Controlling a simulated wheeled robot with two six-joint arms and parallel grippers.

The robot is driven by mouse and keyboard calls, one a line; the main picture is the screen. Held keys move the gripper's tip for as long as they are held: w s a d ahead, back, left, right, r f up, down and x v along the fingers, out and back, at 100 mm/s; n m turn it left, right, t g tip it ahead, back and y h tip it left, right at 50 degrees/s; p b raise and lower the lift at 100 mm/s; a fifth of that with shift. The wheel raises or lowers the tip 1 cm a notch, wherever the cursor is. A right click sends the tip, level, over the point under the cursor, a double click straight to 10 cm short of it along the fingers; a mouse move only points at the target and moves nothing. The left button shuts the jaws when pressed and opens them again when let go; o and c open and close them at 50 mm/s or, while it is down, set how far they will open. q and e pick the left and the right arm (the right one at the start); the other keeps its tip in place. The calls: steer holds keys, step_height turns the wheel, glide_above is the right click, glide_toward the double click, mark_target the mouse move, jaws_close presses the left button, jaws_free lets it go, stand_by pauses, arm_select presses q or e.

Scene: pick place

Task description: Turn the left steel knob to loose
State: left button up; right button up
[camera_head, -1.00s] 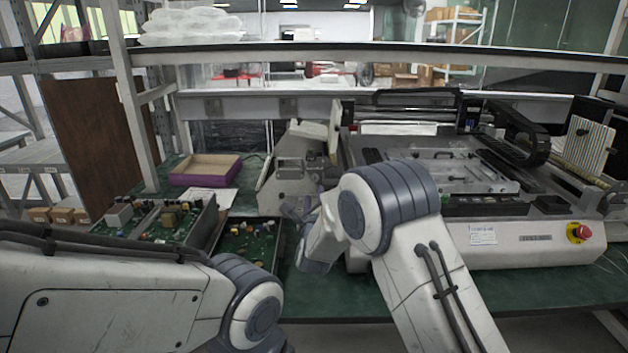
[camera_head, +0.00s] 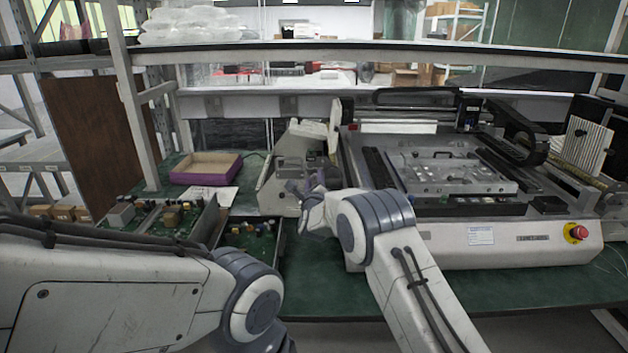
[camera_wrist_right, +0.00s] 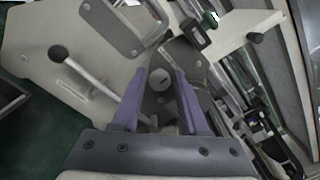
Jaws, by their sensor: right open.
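My right gripper (camera_head: 310,184) reaches the front of a light grey device (camera_head: 274,181) on the bench. In the right wrist view the gripper (camera_wrist_right: 161,78) is open, its two purple fingers spread apart. A round steel knob (camera_wrist_right: 160,83) with a slotted face shows between the fingers; I cannot tell whether they touch it. It appears to be the left steel knob, though the view does not settle which one it is. The arm and gripper hide the knob in the head view. My left arm is at the lower left; its gripper is out of view.
A lever with a black ball end (camera_wrist_right: 58,53) stands left of the fingers. A large machine (camera_head: 480,240) with a red stop button (camera_head: 578,231) fills the right. A purple-edged box (camera_head: 204,178) and circuit boards (camera_head: 158,218) lie left. Green bench (camera_head: 330,285) is clear in front.

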jaws_close()
steer(key=shift+f+n+b, duration=0.15)
steer(key=shift+n+b, duration=0.45)
steer(key=shift+b, duration=0.4)
steer(key=shift+n+b, duration=1.95)
steer(key=shift+n, duration=0.45)
steer(key=shift+a+n+b, duration=0.1)
steer(key=shift+n+b, duration=0.4)
steer(key=shift+n, duration=1.2)
